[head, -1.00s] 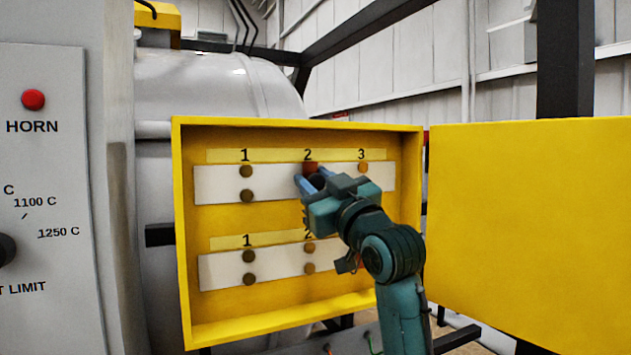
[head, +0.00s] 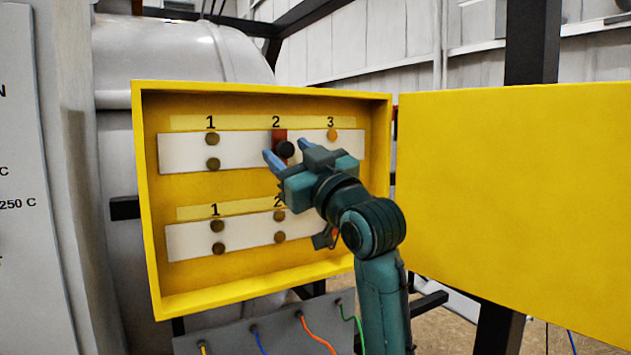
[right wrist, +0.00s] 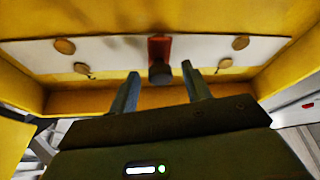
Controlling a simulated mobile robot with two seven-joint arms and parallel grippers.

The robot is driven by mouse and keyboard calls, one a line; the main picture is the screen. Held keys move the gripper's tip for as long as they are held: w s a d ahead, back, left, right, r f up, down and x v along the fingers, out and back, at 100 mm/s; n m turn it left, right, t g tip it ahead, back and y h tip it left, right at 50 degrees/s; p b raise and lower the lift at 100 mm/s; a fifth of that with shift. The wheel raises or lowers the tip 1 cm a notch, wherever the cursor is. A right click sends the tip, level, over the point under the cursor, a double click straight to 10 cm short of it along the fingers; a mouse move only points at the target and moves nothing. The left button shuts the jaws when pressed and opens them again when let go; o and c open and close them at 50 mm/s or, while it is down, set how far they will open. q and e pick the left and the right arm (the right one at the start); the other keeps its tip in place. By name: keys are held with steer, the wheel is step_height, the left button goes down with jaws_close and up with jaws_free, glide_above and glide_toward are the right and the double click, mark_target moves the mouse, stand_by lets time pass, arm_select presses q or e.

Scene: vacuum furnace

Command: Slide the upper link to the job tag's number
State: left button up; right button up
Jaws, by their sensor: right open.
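The upper link (head: 279,135) is a red-brown plate with a black knob (head: 286,149). It sits under the 2 on the upper white strip (head: 240,150) in the yellow box. The link also shows in the right wrist view (right wrist: 159,47), knob toward me. My right gripper (head: 289,153) is open, its blue fingers on either side of the knob in the picture. In the right wrist view the knob appears between the fingertips with gaps at both sides; how deep it sits between them is unclear. No job tag is visible. My left gripper is not in view.
The lower strip (head: 190,240) has numbers 1 and 2 showing; my arm hides its right part. The yellow door (head: 510,190) stands open at right. A grey panel (head: 20,240) stands at left. Colored cables (head: 315,332) run below the box.

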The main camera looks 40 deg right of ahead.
arm_select(q)
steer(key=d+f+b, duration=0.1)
steer(key=b, duration=0.3)
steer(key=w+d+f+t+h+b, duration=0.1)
steer(key=b, duration=0.3)
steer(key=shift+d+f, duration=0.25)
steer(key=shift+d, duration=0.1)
arm_select(e)
steer(key=v, duration=1.1)
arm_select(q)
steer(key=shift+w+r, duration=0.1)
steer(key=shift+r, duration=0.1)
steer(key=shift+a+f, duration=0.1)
